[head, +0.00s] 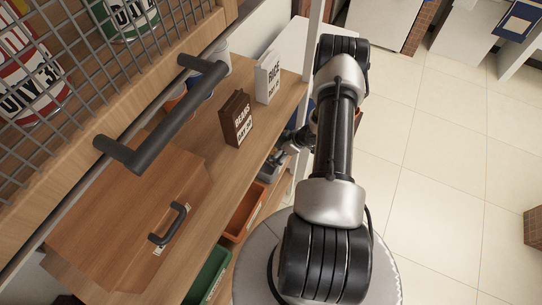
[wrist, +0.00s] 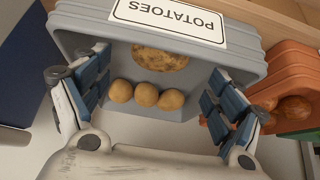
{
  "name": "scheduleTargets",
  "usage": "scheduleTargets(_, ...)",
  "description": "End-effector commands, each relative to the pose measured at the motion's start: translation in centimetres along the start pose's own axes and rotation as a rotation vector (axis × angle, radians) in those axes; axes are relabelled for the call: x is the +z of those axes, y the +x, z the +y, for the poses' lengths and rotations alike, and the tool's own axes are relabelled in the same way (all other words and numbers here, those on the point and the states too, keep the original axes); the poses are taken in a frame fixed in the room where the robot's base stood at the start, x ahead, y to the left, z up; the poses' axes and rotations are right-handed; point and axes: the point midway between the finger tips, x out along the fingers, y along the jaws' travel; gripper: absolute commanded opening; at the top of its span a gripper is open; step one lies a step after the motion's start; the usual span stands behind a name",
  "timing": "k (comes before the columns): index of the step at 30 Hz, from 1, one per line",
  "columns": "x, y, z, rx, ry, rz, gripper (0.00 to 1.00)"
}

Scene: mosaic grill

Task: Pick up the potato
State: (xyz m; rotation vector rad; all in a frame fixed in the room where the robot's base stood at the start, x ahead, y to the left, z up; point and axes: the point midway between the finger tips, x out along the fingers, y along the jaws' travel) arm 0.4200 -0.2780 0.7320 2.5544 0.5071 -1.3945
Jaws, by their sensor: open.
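In the wrist view a grey bin (wrist: 245,68) carries a white label reading POTATOES (wrist: 170,18), upside down. Three small round potatoes (wrist: 146,95) sit side by side in the bin. A larger brown potato shape (wrist: 160,60) shows behind them, just under the label; I cannot tell if it is loose or a picture. My gripper (wrist: 158,66) is open, with its two blue-padded fingers on either side of the potatoes and nothing held between them. In the head view my arm hides most of the gripper, and no potatoes can be made out.
An orange bin (wrist: 285,62) with reddish-brown round items stands right of the grey bin. In the head view, a BEANS box (head: 236,119) and a RICE box (head: 268,78) stand on the wooden counter (head: 205,150) above the bins. A green bin (head: 209,274) is lower down.

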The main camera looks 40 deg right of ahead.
Motion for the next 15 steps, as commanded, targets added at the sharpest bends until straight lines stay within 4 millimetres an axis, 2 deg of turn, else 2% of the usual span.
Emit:
scheduleTargets(7, 0.2, 4.0, 0.1, -0.002, -0.001, 0.000, 0.87)
scheduleTargets(15, 0.1, 4.3, 0.1, 0.000, 0.000, 0.000, 0.87)
